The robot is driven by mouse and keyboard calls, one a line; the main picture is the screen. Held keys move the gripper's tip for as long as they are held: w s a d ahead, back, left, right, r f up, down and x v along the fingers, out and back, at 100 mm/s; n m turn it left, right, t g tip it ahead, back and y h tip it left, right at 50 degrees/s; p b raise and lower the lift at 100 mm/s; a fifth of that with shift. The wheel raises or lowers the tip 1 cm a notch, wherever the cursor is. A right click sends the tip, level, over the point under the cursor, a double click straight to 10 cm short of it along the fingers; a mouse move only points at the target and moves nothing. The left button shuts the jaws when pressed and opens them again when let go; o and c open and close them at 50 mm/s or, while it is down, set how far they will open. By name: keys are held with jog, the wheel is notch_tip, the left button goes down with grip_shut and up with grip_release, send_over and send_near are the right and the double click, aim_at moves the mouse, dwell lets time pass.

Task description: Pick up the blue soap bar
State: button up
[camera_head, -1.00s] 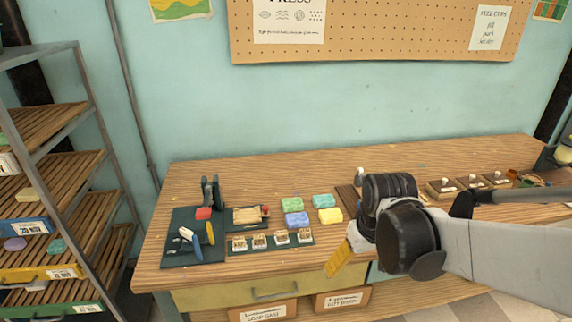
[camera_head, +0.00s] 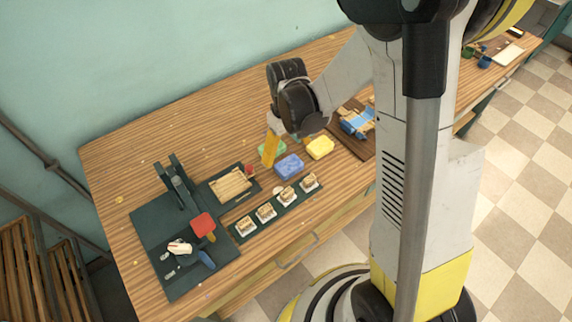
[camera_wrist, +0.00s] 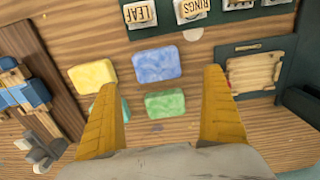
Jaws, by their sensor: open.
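The blue soap bar (camera_head: 289,167) lies flat on the wooden bench, and it also shows in the wrist view (camera_wrist: 156,65). A yellow bar (camera_wrist: 93,76) is at its left in the wrist view and a green bar (camera_wrist: 165,104) is just below it. A teal bar (camera_wrist: 125,109) is mostly hidden behind my left finger. My gripper (camera_wrist: 160,82) is open and empty, with its yellow fingers wide apart. The blue bar shows between and just beyond the fingertips. In the head view one yellow finger (camera_head: 270,150) hangs over the green bar, left of the blue one.
A dark strip with several stamps (camera_head: 241,231) lies close in front of the blue bar. A small board (camera_wrist: 252,73) is to the right in the wrist view. A brown tray with blue-wrapped items (camera_head: 357,122) is at the other side. Bare bench lies behind the soaps.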

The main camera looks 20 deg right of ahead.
aim_at(289, 164)
jog(key=f+b, duration=0.1)
jog(key=f, duration=0.1)
jog(key=f+b, duration=0.1)
jog(key=f, duration=0.1)
jog(key=f+b, duration=0.1)
jog(key=f, duration=0.1)
jog(key=shift+s+d+f, duration=0.3)
jog(key=shift+d+f, duration=0.05)
jog(key=shift+r, duration=0.1)
jog(key=c, duration=1.3)
